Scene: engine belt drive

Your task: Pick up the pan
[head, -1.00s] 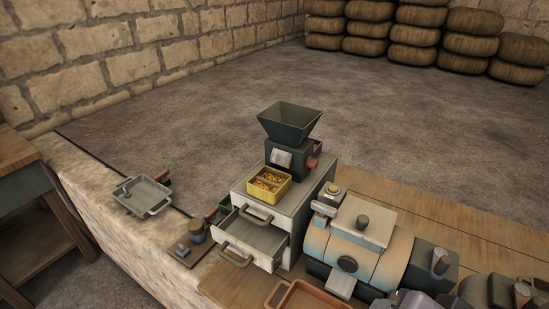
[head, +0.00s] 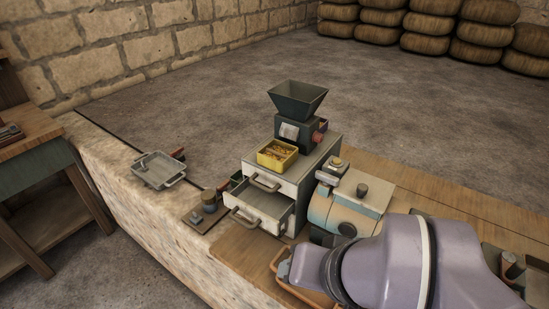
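A shallow grey metal pan (head: 158,170) with handles lies on the stone ledge at the left in the head view. It looks empty. A second shallow tray, brown (head: 283,282), is at the bottom centre and is mostly hidden behind my arm. My purple-grey arm covers the lower right, well to the right of the grey pan. My gripper's fingers do not show.
A drawer cabinet (head: 262,190) with an open, empty drawer stands mid-picture. It carries a yellow box (head: 277,155) of small pieces and a dark hopper machine (head: 297,100). A blue and cream machine (head: 345,208) is beside it. A wooden table (head: 35,140) is at left.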

